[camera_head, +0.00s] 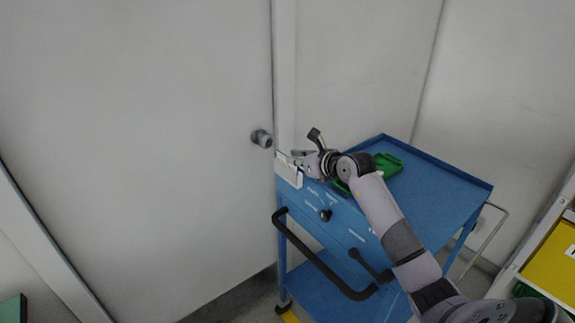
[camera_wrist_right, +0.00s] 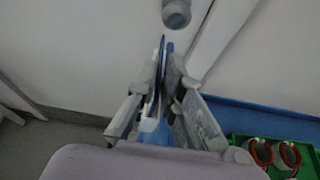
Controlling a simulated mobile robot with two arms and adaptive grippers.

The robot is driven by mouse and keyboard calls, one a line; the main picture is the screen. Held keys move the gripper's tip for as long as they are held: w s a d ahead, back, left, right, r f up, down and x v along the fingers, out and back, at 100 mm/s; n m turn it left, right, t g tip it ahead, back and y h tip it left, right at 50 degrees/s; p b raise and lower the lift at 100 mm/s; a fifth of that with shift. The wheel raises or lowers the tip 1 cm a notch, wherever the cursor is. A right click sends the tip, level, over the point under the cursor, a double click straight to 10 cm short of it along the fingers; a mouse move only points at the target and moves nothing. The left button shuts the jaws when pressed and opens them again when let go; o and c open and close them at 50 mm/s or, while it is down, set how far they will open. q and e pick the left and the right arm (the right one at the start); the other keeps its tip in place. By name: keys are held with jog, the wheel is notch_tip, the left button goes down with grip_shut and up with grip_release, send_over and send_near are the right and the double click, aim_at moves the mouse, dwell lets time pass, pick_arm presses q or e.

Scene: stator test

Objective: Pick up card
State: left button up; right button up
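My right arm reaches over the blue cart (camera_head: 430,185), with its gripper (camera_head: 297,156) at the cart's left corner. A white, card-like piece (camera_head: 288,172) stands upright there, partly covered by the gripper. In the right wrist view, my right gripper (camera_wrist_right: 162,68) has its two fingers close together on either side of a thin upright card (camera_wrist_right: 161,75), seen edge-on with a white lower part. I cannot tell whether both fingers touch it. My left gripper is not in view.
A green tray (camera_head: 388,164) lies on the cart top behind my wrist; orange-rimmed round parts (camera_wrist_right: 286,155) sit in it. A door knob (camera_head: 262,138) juts out near the gripper. A black handle (camera_head: 320,262) is on the cart's front. The cart top's right side is clear.

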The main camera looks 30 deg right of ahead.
jog(key=shift+x, duration=1.45)
jog(key=shift+s, duration=0.1)
jog(key=shift+c, duration=0.2)
grip_shut()
jog(key=shift+r, duration=0.1)
